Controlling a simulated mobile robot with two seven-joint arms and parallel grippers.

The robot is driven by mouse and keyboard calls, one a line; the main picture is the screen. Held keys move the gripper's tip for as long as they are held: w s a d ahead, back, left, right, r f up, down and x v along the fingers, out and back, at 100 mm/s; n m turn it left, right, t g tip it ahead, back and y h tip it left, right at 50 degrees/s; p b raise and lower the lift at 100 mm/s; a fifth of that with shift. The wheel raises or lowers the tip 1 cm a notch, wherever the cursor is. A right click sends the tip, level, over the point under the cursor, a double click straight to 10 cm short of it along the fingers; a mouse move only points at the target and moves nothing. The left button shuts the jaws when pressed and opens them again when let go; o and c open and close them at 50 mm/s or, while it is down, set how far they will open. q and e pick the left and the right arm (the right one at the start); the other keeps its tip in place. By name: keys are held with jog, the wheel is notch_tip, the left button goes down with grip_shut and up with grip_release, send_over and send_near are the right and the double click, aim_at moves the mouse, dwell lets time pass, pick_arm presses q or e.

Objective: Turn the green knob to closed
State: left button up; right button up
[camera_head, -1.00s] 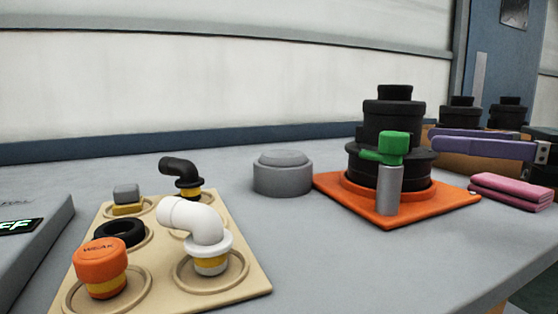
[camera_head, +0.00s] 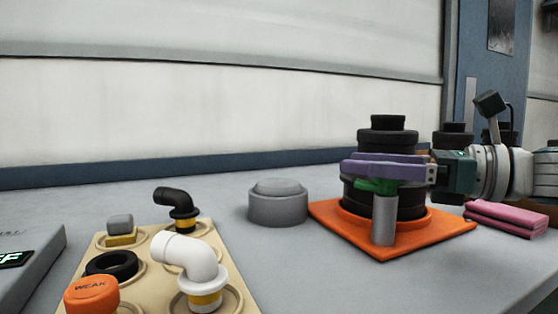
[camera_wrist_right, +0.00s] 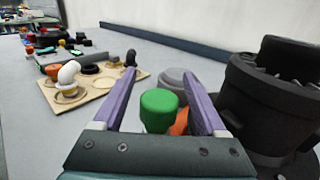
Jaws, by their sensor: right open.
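The green knob (camera_head: 377,187) sits on top of a grey post (camera_head: 384,220) at the front of the black tank (camera_head: 405,204), which stands on an orange base (camera_head: 445,226). In the right wrist view, the green knob (camera_wrist_right: 158,106) lies between the two open fingers (camera_wrist_right: 163,90). Whether either finger touches it, I cannot tell. The black tank also shows on the right of the wrist view (camera_wrist_right: 265,95). My left gripper is out of view.
A round grey part (camera_head: 278,204) stands left of the orange base. A beige board (camera_head: 140,237) carries a white elbow (camera_head: 190,258), a black elbow (camera_head: 174,202) and an orange cap (camera_head: 92,294). Pink cloth-like blocks (camera_head: 506,218) lie at the right.

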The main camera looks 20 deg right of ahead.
grip_shut()
dwell(0.5)
